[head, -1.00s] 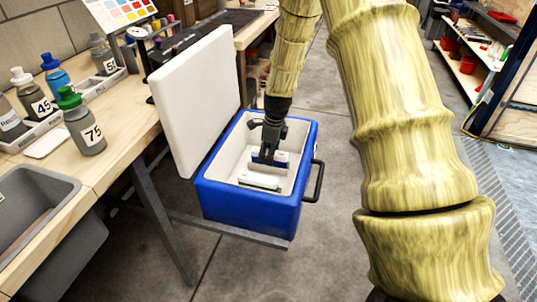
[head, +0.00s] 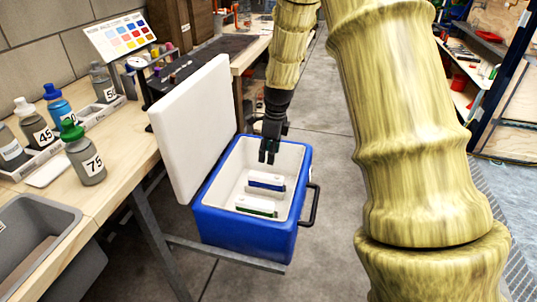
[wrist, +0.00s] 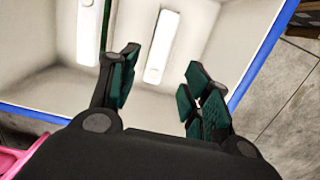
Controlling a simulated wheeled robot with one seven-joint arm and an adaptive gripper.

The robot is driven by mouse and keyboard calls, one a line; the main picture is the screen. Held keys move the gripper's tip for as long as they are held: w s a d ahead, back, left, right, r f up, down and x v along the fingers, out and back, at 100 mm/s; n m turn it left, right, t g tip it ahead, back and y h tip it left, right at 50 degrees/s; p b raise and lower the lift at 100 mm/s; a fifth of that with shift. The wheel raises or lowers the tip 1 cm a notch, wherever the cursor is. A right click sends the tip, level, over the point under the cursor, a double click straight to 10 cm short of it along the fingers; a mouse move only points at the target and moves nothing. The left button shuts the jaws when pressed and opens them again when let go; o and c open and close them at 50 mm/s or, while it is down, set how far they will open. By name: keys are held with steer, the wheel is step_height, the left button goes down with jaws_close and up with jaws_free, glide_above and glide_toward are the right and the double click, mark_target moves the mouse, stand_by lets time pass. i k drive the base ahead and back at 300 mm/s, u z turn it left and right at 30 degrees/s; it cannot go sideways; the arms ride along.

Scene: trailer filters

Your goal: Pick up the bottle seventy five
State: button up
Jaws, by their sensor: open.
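The bottle seventy five (head: 85,158) is grey with a green cap and a white label reading 75. It stands upright on the wooden bench at the left of the head view, in front of the bottle rack. My gripper (head: 268,157) hangs over the open blue cooler (head: 245,232), well to the right of the bottle. In the wrist view my gripper (wrist: 160,85) has its fingers spread with nothing between them. Two white filter-like pieces lie inside the cooler, one with a blue edge (head: 266,182) and one with a green edge (head: 256,206).
A rack (head: 28,163) holds several bottles, including 45 (head: 35,127), behind bottle 75. A grey bin (head: 40,235) is set at the bench front. The cooler's raised white lid (head: 195,125) stands between my gripper and the bench. A white card (head: 47,173) lies beside the bottle.

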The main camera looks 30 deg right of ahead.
mark_target(83, 156)
steer(key=k, duration=1)
